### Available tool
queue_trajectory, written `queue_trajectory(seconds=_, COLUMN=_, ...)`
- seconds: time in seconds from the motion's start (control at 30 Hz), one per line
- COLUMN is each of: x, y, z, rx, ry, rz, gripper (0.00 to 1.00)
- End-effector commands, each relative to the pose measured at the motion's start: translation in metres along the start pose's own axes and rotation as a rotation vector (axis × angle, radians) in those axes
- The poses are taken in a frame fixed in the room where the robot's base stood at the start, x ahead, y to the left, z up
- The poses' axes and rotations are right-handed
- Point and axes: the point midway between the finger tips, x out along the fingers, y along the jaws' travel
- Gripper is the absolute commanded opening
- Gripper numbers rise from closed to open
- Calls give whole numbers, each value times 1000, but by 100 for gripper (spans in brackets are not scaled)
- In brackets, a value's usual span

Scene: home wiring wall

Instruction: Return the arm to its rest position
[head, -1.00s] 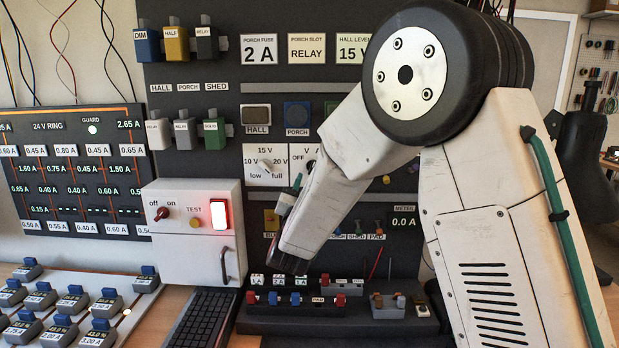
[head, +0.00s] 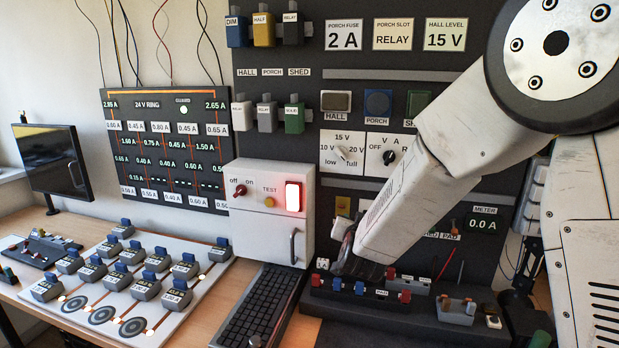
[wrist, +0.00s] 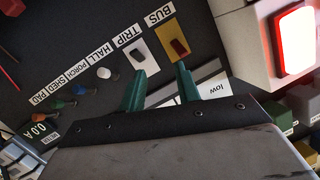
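My gripper (wrist: 160,86) shows in the wrist view as two green fingertips spread apart with nothing held between them. It faces the dark wall panel, which appears upside down there. A yellow plate with a dark red switch (wrist: 179,47) by the BUS label and a white plate (wrist: 147,55) by the TRIP label lie beyond the fingertips. In the head view my arm reaches in from the upper right, bent down with its dark wrist end (head: 352,262) low in front of the panel, just above the bench block. The fingertips are not clear there.
The white box (head: 268,218) with a lit red switch stands left of my wrist. Below are a keyboard (head: 258,308) and the dark bench block (head: 385,303) with small red and blue parts. A tray of grey modules (head: 192,292) and a monitor (head: 52,160) are further left.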

Motion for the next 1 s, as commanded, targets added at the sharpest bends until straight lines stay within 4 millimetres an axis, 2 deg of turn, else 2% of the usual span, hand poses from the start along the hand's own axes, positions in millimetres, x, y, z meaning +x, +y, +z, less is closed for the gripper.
queue_trajectory(seconds=0.1, x=-24, y=-4, z=25, rx=-32, ry=-251, rz=-55, gripper=33)
queue_trajectory(seconds=0.17, x=-41, y=-2, z=36, rx=-54, ry=-376, rz=-77, gripper=33)
queue_trajectory(seconds=0.27, x=-79, y=5, z=47, rx=-99, ry=-576, rz=-106, gripper=33)
queue_trajectory(seconds=0.37, x=-125, y=19, z=51, rx=-153, ry=-765, rz=-120, gripper=33)
queue_trajectory(seconds=0.57, x=-235, y=69, z=38, rx=-276, ry=-1106, rz=-94, gripper=33)
queue_trajectory(seconds=0.7, x=-315, y=112, z=18, rx=-350, ry=-1288, rz=-29, gripper=33)
queue_trajectory(seconds=0.8, x=-364, y=139, z=3, rx=-383, ry=-1365, rz=28, gripper=33)
queue_trajectory(seconds=0.9, x=-398, y=159, z=-10, rx=-395, ry=-1383, rz=74, gripper=33)
queue_trajectory(seconds=1.0, x=-412, y=168, z=-20, rx=-390, ry=-1332, rz=96, gripper=33)
